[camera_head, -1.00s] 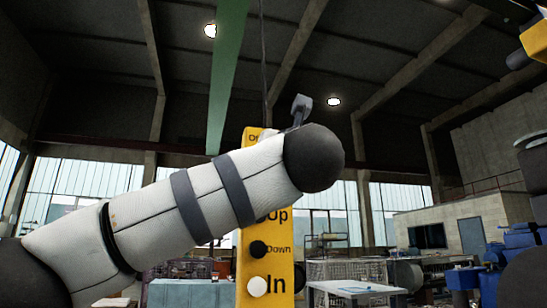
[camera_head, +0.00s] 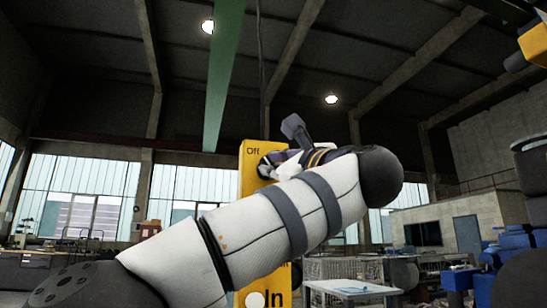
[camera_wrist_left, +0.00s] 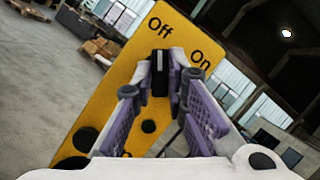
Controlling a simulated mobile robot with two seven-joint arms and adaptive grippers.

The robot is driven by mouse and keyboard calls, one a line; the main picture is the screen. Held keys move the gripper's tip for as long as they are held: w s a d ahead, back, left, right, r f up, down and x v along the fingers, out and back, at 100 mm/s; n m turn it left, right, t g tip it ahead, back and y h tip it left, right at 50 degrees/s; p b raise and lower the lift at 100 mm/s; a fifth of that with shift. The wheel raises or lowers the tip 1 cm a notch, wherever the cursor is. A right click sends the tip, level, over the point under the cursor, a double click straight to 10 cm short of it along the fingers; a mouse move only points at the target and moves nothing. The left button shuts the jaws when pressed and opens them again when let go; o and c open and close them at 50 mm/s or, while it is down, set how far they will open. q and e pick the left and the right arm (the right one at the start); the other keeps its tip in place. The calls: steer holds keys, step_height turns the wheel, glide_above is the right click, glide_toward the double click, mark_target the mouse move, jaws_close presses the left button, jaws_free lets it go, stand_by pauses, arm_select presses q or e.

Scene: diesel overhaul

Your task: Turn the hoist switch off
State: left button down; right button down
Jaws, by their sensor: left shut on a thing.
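The hoist control panel is a tall yellow plate (camera_head: 246,185) in the middle of the head view, with "Off" at its top. In the left wrist view the panel (camera_wrist_left: 112,88) is tilted, with "Off" left and "On" right of a black switch with a pale stripe (camera_wrist_left: 160,82). My left gripper (camera_wrist_left: 161,66) is shut on this switch, with a purple-padded finger on each side. In the head view the left gripper (camera_head: 273,168) is at the panel's upper part; my arm hides the middle of the panel and the switch is hidden. My right gripper is not in view.
A green beam (camera_head: 221,80) and a thin cable (camera_head: 262,60) are above the panel. A white-topped table (camera_head: 350,288) and blue machinery (camera_head: 490,280) stand behind at the right. Round black buttons (camera_wrist_left: 85,138) sit lower on the panel.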

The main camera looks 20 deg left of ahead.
arm_select(q)
steer(key=shift+r+n+g+p, duration=0.25)
steer(key=shift+n+g+p, duration=0.2)
steer(key=shift+n, duration=0.55)
steer(key=c, duration=1.6)
jaws_free()
steer(key=shift+f, duration=0.15)
steer(key=v, duration=1.2)
steer(key=shift+w+f, duration=0.1)
steer(key=shift+f, duration=0.05)
